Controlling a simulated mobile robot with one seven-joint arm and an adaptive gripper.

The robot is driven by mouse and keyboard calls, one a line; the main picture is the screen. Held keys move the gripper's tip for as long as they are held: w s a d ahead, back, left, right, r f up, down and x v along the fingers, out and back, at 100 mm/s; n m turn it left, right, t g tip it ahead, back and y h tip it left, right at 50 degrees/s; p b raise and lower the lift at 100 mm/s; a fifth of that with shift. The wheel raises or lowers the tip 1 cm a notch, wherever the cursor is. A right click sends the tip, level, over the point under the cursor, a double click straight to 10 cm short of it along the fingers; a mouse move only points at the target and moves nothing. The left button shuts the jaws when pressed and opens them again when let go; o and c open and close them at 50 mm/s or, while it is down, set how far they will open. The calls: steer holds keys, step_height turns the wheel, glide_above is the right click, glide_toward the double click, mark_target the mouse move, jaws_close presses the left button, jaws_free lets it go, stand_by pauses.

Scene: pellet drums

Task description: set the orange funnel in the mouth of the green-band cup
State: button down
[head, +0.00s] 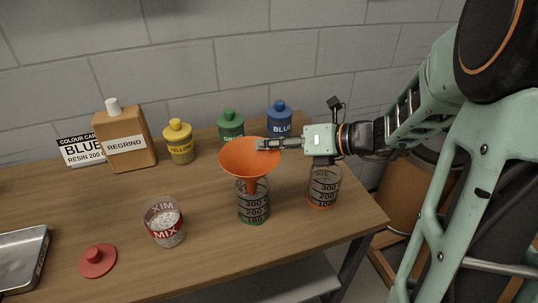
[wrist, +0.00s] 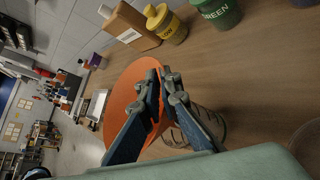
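The orange funnel (head: 243,160) is upright over the clear green-band cup (head: 254,213), with its spout at the cup's mouth and seemingly reaching inside. The cone stands above the cup's rim; whether it rests on the rim I cannot tell. My gripper (head: 268,145) comes from the right, its fingers closed on the funnel's right rim. In the wrist view the fingertips of my gripper (wrist: 160,85) pinch the rim of the funnel (wrist: 122,100). The clear cup (wrist: 208,122) shows partly behind the fingers.
An orange-band cup (head: 324,187) stands close on the right, under my gripper. A red MIX cup (head: 165,224) with white pellets is left, near a red lid (head: 98,260) and metal tray (head: 22,258). Yellow (head: 180,144), green (head: 231,127) and blue (head: 279,118) drums and a REGRIND bottle (head: 125,140) stand behind.

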mark_target(268, 155)
step_height(268, 155, down, 2)
steer(key=shift+s+f+b, duration=0.1)
steer(key=shift+s+b, duration=0.05)
steer(key=shift+b, duration=0.55)
steer(key=shift+f, duration=0.55)
steer(key=c, duration=2.2)
jaws_free()
steer(key=shift+o, duration=0.2)
steer(key=shift+r, duration=0.1)
steer(key=shift+r, duration=0.2)
steer(key=v, duration=1.2)
steer(key=shift+r+p, duration=0.3)
steer(key=shift+p, duration=0.15)
